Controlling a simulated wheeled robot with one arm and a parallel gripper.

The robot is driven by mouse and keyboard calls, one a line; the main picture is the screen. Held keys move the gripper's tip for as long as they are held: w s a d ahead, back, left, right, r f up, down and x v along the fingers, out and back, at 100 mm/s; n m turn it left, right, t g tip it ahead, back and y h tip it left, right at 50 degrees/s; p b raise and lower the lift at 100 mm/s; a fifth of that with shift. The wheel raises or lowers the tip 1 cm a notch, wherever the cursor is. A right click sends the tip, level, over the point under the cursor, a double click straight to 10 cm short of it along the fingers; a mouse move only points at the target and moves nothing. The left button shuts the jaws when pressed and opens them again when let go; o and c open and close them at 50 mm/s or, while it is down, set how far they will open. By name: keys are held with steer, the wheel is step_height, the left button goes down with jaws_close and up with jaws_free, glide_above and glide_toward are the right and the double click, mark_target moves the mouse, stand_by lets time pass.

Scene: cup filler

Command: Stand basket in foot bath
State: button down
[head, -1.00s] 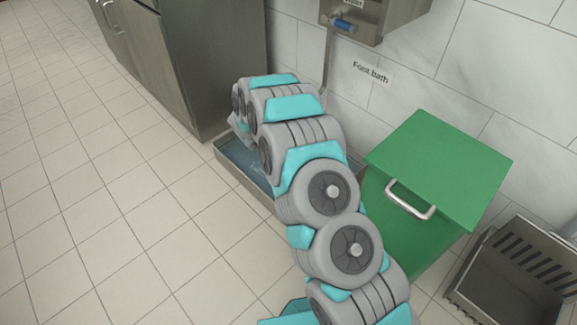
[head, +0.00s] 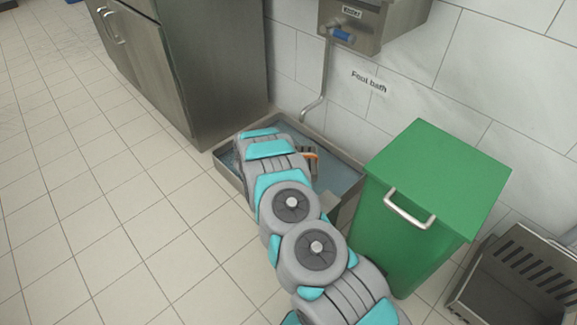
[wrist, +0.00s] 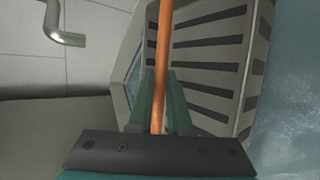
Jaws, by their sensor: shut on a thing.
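My gripper (wrist: 160,100) is shut on the orange handle (wrist: 164,40) of the basket in the wrist view. The basket (wrist: 208,68) is grey with dark slots and hangs beyond the fingers. In the head view my arm hides the gripper and most of the basket; a bit of the orange handle (head: 311,155) shows beside the arm. The foot bath (head: 342,178) is a low steel tray with bluish water by the wall. The held basket is over or in it; I cannot tell whether it touches the bottom. Water (wrist: 295,110) also shows at the right in the wrist view.
A green lidded bin (head: 425,190) stands close to the right of the foot bath. A slotted steel container (head: 515,280) is farther right. A steel cabinet (head: 215,75) stands left. A steel dispenser (head: 365,20) with a pipe hangs above. The tiled floor at left is clear.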

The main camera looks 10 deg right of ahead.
steer(key=shift+f, duration=2.35)
steer(key=c, duration=0.8)
jaws_free()
steer(key=shift+f, duration=0.15)
steer(key=shift+c, duration=0.2)
steer(key=v, duration=1.2)
